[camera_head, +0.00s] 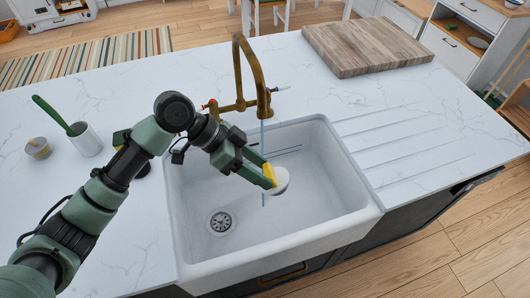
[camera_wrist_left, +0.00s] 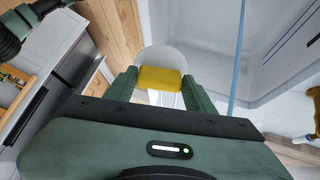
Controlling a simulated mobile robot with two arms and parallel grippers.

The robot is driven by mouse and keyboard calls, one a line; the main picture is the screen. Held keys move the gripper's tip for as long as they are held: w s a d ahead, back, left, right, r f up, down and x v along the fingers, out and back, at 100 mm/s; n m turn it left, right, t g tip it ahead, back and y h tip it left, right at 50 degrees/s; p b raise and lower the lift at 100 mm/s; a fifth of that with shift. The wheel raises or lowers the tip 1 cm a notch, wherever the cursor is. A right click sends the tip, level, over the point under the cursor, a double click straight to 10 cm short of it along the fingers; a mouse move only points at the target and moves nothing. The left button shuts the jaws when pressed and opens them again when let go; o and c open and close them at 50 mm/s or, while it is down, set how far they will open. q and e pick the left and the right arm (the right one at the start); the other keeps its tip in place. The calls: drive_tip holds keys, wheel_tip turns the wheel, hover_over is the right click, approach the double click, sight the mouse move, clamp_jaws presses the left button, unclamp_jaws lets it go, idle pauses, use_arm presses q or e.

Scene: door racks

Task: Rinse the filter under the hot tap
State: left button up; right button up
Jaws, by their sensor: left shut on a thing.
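The filter, a white round piece (camera_head: 280,181) with a yellow part, is held over the sink. In the left wrist view the white piece (camera_wrist_left: 162,58) sits beyond the yellow part (camera_wrist_left: 160,79). My left gripper (camera_head: 264,173) is shut on the yellow part. The brass tap (camera_head: 262,97) has a red-marked handle at its left and a blue-marked one at its right. A thin blue water stream (camera_head: 262,132) falls from its spout into the sink. In the left wrist view the stream (camera_wrist_left: 237,60) passes right of the filter, apart from it. My right gripper is out of view.
The white sink (camera_head: 325,205) has a drain (camera_head: 221,221) at its left. A wooden board (camera_head: 366,47) lies at the back right. A grey cup (camera_head: 86,139) with a green-handled tool and a small jar (camera_head: 38,148) stand left. The right counter is clear.

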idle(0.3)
use_arm(q)
drive_tip(key=s+r+p, duration=0.4)
drive_tip(key=s+p, duration=0.1)
drive_tip(key=p, duration=0.1)
drive_tip(key=shift+d, duration=0.25)
idle(0.4)
